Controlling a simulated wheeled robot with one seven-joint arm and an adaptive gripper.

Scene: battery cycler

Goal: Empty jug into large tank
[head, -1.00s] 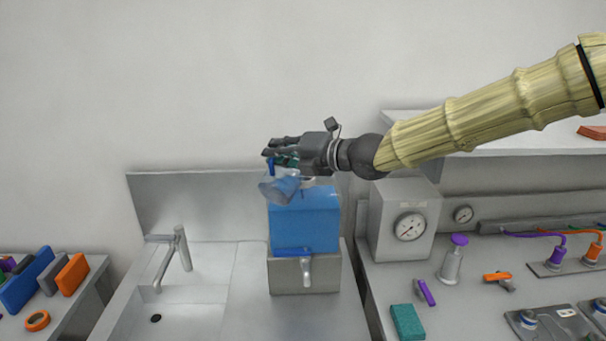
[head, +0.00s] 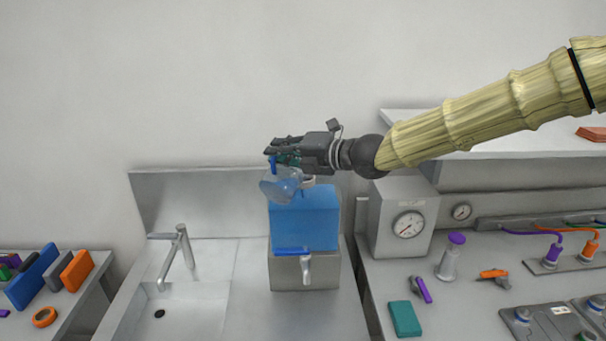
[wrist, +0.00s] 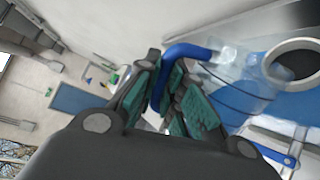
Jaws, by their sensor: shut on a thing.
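My gripper (head: 284,155) is shut on the blue handle (wrist: 184,53) of a clear jug (head: 281,186). The jug hangs over the left part of the large blue tank (head: 305,220), near its top, and looks tilted in the head view. The tank stands on a grey base with a tap (head: 306,268) at the front. In the wrist view the green finger pads (wrist: 160,96) lie on either side of the handle. A pale round ring (wrist: 292,62) shows beside the jug there. I cannot tell whether liquid is in the jug.
A sink with a faucet (head: 182,249) is left of the tank. A box with a gauge (head: 408,224) stands close on the right. The counter before the tank is clear.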

